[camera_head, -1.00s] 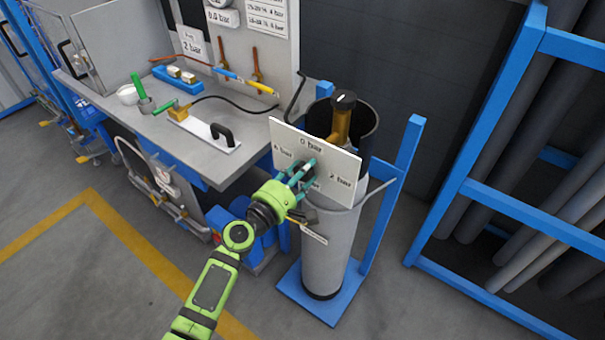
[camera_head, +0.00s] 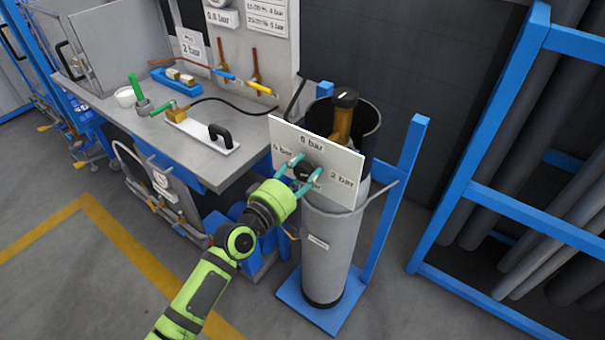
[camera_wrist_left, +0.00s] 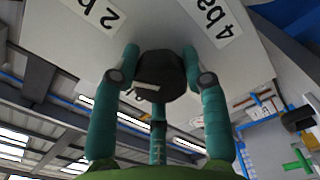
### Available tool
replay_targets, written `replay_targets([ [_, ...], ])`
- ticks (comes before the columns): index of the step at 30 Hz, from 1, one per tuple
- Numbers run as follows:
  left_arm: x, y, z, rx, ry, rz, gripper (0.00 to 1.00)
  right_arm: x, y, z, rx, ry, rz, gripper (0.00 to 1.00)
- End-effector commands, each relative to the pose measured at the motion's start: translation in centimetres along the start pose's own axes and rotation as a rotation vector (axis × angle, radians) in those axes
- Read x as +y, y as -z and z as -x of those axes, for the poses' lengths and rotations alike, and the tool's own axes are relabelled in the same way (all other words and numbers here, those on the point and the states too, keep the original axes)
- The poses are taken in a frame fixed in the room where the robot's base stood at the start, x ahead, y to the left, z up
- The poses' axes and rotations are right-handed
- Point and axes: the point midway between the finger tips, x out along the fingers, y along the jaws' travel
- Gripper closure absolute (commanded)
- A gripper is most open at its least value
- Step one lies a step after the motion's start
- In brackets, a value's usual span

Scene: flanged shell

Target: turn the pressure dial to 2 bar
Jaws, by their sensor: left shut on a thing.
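The pressure dial is a black knob (camera_head: 304,171) on a white plate (camera_head: 335,165) fixed to the grey cylinder. In the head view the plate reads 2 bar at right, with another bar label at top. The left label is small, and my fingers partly cover the lower one. My left gripper (camera_head: 299,175) has its teal fingers on either side of the knob. In the left wrist view its fingers (camera_wrist_left: 160,68) are shut on the knob (camera_wrist_left: 160,82), which bears a pale mark; labels starting 2 and 4 show upside down beyond. My right gripper is not in view.
The cylinder (camera_head: 327,255) stands on a blue stand (camera_head: 312,306). A grey bench (camera_head: 215,160) with a black-handled plate (camera_head: 203,133), hoses and a green-handled part lies at left. A blue rack (camera_head: 478,145) with dark pipes is at right. The floor at lower left is clear.

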Motion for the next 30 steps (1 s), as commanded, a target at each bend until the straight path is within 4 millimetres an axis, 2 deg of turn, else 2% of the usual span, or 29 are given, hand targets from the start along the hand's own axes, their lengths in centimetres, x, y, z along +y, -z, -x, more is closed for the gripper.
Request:
replay_targets([
  [6,-0.03,-0.14,-0.02,-0.003,-0.001,-0.189,0.88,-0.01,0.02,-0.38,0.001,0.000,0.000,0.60],
  [15,-0.03,-0.14,-0.01,-0.003,-0.001,-0.373,0.88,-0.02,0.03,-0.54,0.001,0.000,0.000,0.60],
  [30,-0.09,-0.17,0.00,-0.004,0.001,-0.462,0.88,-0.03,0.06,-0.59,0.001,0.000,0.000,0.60],
])
